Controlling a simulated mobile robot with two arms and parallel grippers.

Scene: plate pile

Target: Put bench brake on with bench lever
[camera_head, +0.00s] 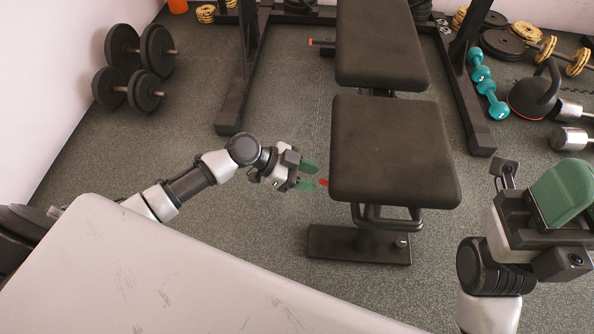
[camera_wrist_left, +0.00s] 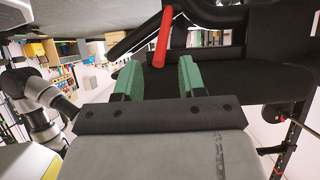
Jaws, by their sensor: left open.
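The bench (camera_head: 392,150) has a black padded seat and a raised back pad and stands in front of me. The red bench lever (camera_head: 323,183) sticks out at the left side of the seat. In the left wrist view the lever (camera_wrist_left: 161,38) is a red bar, tilted, beyond and between the two green fingertips. My left gripper (camera_head: 308,175) is open and empty, its fingers pointing at the lever from the left. The fingers (camera_wrist_left: 159,80) do not clasp it. My right gripper (camera_head: 562,192) is at the lower right, away from the bench; its finger gap is hidden.
Black rack uprights (camera_head: 236,80) stand beside the bench. Black dumbbells (camera_head: 135,65) lie at the back left. Teal dumbbells (camera_head: 487,85) and a kettlebell (camera_head: 535,92) are at the right. The floor left of the seat is clear.

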